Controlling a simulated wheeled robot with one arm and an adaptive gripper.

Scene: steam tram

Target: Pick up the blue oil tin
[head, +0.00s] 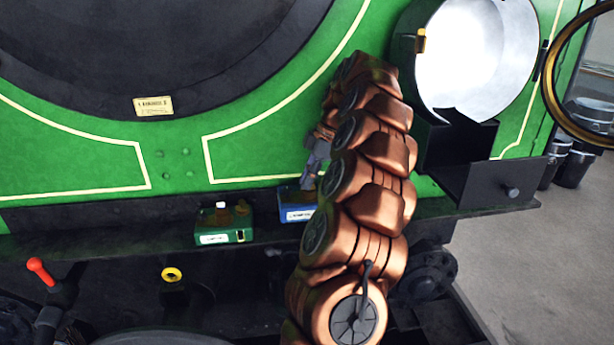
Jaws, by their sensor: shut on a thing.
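The blue oil tin (295,211) stands on the dark ledge along the front of the green tram body, with a pale label on its near face. My copper arm reaches across the middle of the head view and hides the tin's right part. My gripper (309,184) is at the top of the blue tin, shut on it. The fingertips are small and partly hidden by the arm. I cannot tell whether the tin's base still touches the ledge.
A green tin (224,224) with a white cap stands left of the blue tin on the ledge (120,243). A black drawer-like box (492,184) and an open round lamp housing (475,60) are to the right. A red-tipped lever (42,271) rises at lower left.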

